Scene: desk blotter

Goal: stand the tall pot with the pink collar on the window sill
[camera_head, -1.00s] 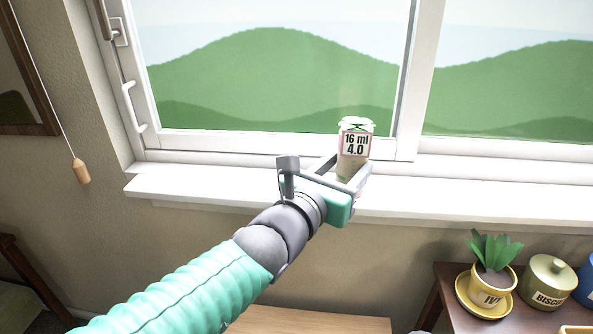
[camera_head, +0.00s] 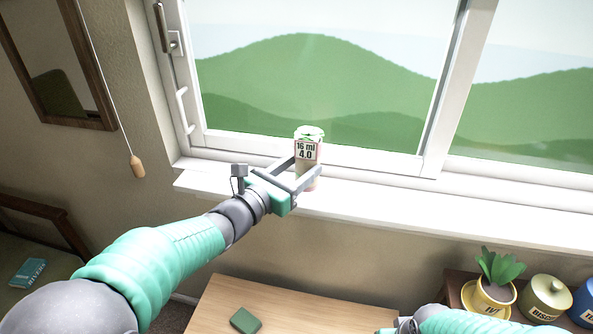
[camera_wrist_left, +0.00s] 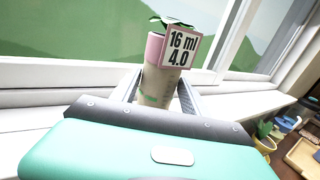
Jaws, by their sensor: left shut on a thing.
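The tall pot (camera_head: 308,158) is pale, with a green plant on top and a label reading "16 ml 4.0". Its pink collar (camera_wrist_left: 154,47) shows in the left wrist view, beside the label. My left gripper (camera_head: 307,173) is shut on the pot, with a finger on each side of its body. The pot is roughly upright over the white window sill (camera_head: 390,213), near the window. Its foot is partly hidden by the gripper, and I cannot tell whether it touches the sill. My right arm shows at the bottom right; its fingers cannot be made out.
The sill is clear to the right of the pot. Below stands a wooden table (camera_head: 290,310) with a green block (camera_head: 245,320). At the lower right are a yellow ivy pot (camera_head: 490,297) and a biscuit tin (camera_head: 546,300). A blind cord with a wooden pull (camera_head: 137,167) hangs left.

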